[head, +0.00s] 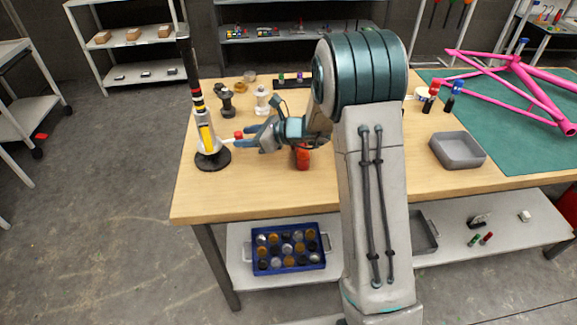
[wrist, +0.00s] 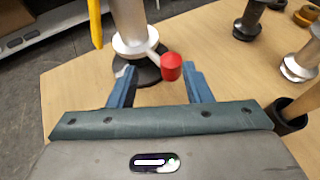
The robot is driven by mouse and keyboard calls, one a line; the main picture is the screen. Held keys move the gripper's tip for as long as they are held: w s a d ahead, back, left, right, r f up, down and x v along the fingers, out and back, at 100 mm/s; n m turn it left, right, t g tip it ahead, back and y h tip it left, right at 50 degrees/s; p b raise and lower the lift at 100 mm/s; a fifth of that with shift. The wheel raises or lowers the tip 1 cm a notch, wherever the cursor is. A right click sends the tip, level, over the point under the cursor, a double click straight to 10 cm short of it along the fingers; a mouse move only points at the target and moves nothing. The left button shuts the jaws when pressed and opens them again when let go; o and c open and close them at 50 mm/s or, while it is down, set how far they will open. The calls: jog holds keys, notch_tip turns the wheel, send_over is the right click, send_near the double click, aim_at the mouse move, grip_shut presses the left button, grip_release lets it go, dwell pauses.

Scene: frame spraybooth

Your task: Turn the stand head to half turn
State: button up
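The stand (head: 200,115) rises upright at the table's left end, with a tall dark upper part, coloured bands and a round black base (head: 213,161). In the wrist view its silver lower body (wrist: 130,25) has a short pale lever ending in a red knob (wrist: 171,67). The red knob also shows in the head view (head: 238,135). My gripper (wrist: 159,70) is open, its two blue fingers spread. The knob sits between the fingertips, nearer the right one, with no clear contact. In the head view my gripper (head: 243,138) points left at the stand.
Dark and pale spool-like parts (head: 227,102) stand behind my gripper. A red-orange object (head: 302,157) is below my wrist. A grey tray (head: 457,150) and a pink bicycle frame (head: 520,75) on a green mat lie right. The table's front left is clear.

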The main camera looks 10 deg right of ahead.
jog(key=v, duration=1)
jog(key=s+r+n+g+h, duration=0.1)
jog(key=s+n+g+h, duration=0.1)
jog(key=s+n, duration=0.3)
jog(key=s+a+r+n+g+h, duration=0.1)
jog(key=s+r+n+g, duration=0.1)
jog(key=s+n, duration=0.4)
jog(key=shift+s+g+h, duration=0.4)
jog(key=shift+s, duration=1.85)
jog(key=shift+a+r, duration=0.1)
jog(key=shift+r, duration=0.05)
